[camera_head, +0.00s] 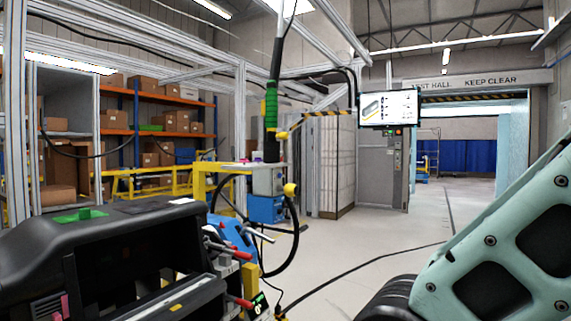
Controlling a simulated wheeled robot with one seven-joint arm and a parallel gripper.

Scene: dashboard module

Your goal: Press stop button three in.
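No stop button can be picked out for certain in the head view. A black dashboard module (110,245) fills the lower left, with a green piece (80,215) on its top. At its right end are several levers or clamps, including a red-tipped upper one (240,254) and a red-tipped lower one (240,302). A grey control panel (397,145) with small marks too tiny to read is on the cabinet further back. My gripper is not in view.
A teal arm link of mine covers the lower right. A grey box (268,180) and a blue bin (265,208) stand behind the module. A black cable (360,266) runs over the open floor (400,235). Shelves of cartons (175,121) and a screen (388,107) are further back.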

